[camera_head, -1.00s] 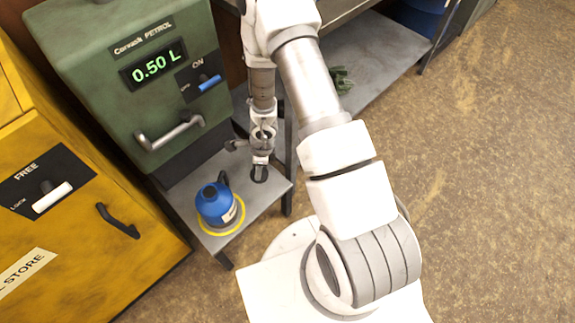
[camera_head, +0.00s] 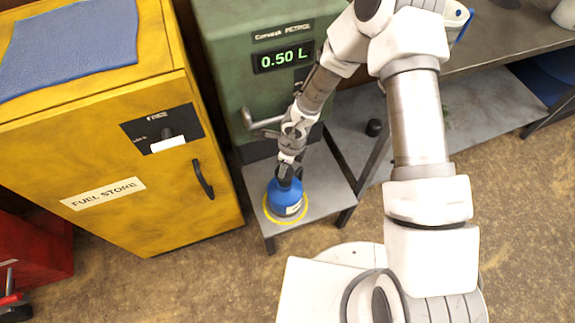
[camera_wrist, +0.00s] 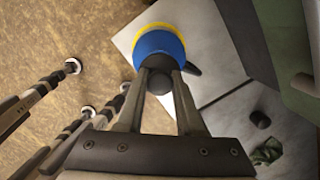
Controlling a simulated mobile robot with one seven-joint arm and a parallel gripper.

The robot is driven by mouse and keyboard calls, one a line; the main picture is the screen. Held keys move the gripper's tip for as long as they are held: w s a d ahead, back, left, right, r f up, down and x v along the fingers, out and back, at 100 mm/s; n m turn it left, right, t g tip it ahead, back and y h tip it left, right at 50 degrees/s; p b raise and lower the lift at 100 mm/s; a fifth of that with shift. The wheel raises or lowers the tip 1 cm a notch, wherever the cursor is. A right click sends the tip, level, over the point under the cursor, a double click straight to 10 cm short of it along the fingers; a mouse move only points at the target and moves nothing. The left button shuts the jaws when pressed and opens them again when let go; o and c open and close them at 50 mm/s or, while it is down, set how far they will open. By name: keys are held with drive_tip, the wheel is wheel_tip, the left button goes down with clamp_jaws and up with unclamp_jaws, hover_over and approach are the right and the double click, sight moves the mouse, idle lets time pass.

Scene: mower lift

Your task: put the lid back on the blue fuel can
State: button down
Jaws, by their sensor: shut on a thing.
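The blue fuel can (camera_head: 287,199) stands upright on a low grey metal stand, inside a yellow ring (camera_head: 267,215). It also shows in the wrist view (camera_wrist: 160,45), beyond my fingertips. My gripper (camera_head: 286,176) points down right over the top of the can. In the wrist view my gripper (camera_wrist: 160,73) is shut on a small dark piece, which looks like the black lid (camera_wrist: 158,83). The lid is at the can's neck. The fingers hide the mouth, so I cannot tell whether the lid touches or sits straight.
The green petrol dispenser (camera_head: 235,85) reads 0.50 L behind the stand (camera_head: 325,195). The yellow fuel store cabinet (camera_head: 90,150) is at left. A dark cylinder (camera_head: 374,127) lies on the shelf below the workbench at right. Open floor lies in front.

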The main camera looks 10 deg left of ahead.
drive_tip(key=shift+f+b, duration=2.1)
drive_tip(key=shift+f, duration=0.6)
drive_tip(key=shift+f+p, duration=0.15)
drive_tip(key=shift+p, duration=0.65)
idle(0.7)
unclamp_jaws()
idle(0.5)
drive_tip(key=shift+r+p, duration=3.55)
drive_tip(key=shift+p, duration=0.35)
